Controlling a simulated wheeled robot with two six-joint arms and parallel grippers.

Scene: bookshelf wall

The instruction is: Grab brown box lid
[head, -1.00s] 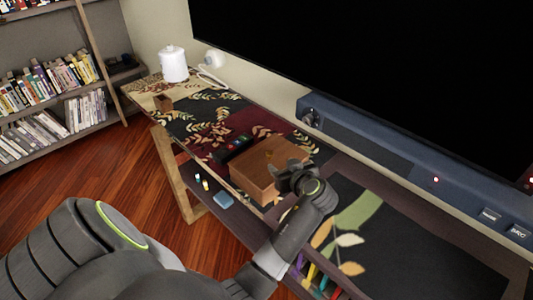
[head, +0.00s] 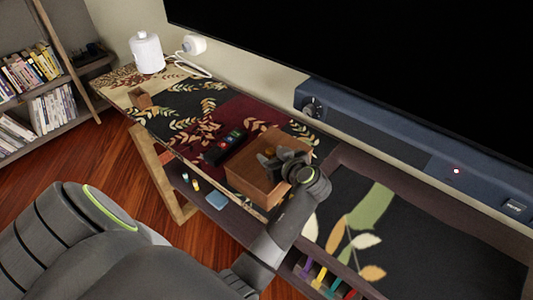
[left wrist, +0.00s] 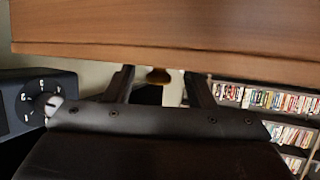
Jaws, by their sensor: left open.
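The brown box (head: 252,183) stands on the patterned cloth of the long table in the head view, with its lid (head: 273,142) on top. A small golden-brown knob (head: 270,152) shows on the lid. My left gripper (head: 282,158) is at the top of the box, close to the knob. In the left wrist view the box's wood (left wrist: 160,35) fills the top, and the knob (left wrist: 158,76) shows between the two spread fingers (left wrist: 160,88). I cannot tell whether the fingers touch the lid. My right gripper is not in view.
A black remote-like object (head: 224,147) lies left of the box. A white canister (head: 147,53) and a small wooden block (head: 140,98) are at the far left end. A blue soundbar (head: 370,128) runs behind, below a large black screen (head: 380,60). Coloured items (head: 318,278) sit on the lower shelf.

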